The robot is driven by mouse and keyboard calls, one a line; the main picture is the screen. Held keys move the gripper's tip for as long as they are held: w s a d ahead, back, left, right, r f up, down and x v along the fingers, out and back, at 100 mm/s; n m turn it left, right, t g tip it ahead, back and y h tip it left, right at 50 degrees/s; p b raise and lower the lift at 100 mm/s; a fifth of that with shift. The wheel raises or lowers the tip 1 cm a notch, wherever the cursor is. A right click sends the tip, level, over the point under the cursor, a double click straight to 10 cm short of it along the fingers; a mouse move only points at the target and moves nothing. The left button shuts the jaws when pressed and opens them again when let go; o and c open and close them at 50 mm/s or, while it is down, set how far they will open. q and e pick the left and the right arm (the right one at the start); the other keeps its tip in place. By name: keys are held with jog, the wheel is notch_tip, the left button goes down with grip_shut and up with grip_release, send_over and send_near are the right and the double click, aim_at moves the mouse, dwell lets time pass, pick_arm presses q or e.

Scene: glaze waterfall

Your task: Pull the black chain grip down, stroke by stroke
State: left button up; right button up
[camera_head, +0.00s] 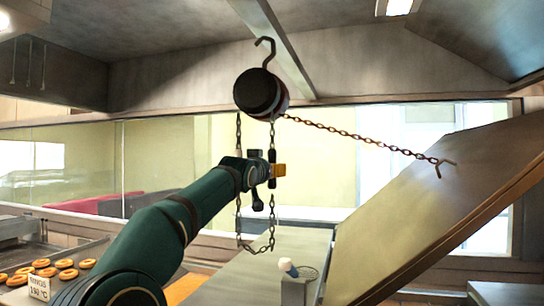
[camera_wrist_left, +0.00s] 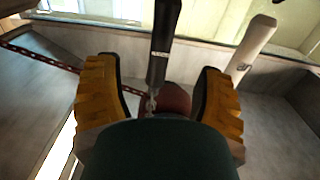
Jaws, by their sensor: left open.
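The black chain grip (camera_head: 272,155) sits on the right-hand strand of the loop of chain that hangs from the round hoist (camera_head: 259,93). In the left wrist view the black grip (camera_wrist_left: 163,45) stands between my two orange finger pads, with clear gaps on both sides. My left gripper (camera_head: 278,170) is beside the grip in the head view and partly covers its lower part. My left gripper (camera_wrist_left: 160,95) is open in the wrist view. My right gripper is not in view.
A taut rusty chain (camera_head: 350,134) runs from the hoist to a hook on the tilted metal panel (camera_head: 430,205) at right. A trayful of doughnuts (camera_head: 45,270) and a temperature sign (camera_head: 39,288) are at lower left. The hand-chain loop (camera_head: 257,247) hangs over a grey counter.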

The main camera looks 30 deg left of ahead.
pick_arm(q)
jog(key=x, duration=0.5)
jog(key=shift+w, duration=0.15)
jog(key=shift+w+a, duration=0.15)
jog(key=shift+w, duration=0.35)
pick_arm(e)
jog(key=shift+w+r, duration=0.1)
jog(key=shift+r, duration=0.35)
pick_arm(q)
grip_shut()
